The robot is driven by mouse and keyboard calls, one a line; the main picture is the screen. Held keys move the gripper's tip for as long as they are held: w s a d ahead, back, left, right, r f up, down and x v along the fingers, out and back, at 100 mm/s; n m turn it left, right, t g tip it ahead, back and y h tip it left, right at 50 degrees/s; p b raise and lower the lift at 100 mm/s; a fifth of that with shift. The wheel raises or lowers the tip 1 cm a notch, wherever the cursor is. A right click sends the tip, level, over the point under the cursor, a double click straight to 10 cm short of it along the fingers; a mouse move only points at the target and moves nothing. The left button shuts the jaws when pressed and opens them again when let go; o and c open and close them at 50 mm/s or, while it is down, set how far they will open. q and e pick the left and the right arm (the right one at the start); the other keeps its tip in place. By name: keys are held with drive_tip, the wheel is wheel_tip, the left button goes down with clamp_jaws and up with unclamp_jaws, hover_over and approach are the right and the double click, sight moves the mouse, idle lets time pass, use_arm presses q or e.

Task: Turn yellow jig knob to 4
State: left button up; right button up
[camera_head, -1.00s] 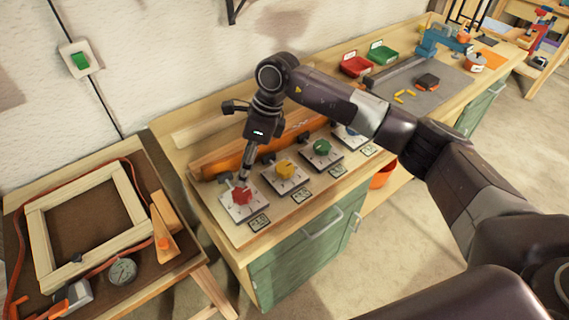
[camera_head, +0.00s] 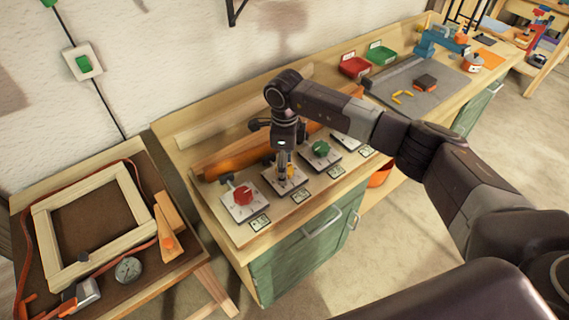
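The yellow jig knob (camera_head: 292,171) sits on a pale dial plate, second from the left in the row on the bench. It is mostly hidden behind my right gripper (camera_head: 284,172), which points down at it. The fingertips overlap the knob in this view. Whether they touch it, and whether they are open or shut, I cannot tell. The number the yellow knob points to cannot be read. The red knob (camera_head: 243,195) is to its left and the green knob (camera_head: 320,148) to its right. My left gripper is not in view.
Small label cards (camera_head: 301,195) lie in front of the dials. An orange cylinder (camera_head: 238,158) lies behind them. A wooden frame (camera_head: 52,247) rests on the left table. Red (camera_head: 355,67) and green (camera_head: 381,54) trays stand at the back.

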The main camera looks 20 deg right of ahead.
drive_tip(key=c, duration=1.1)
drive_tip(key=shift+c, duration=0.2)
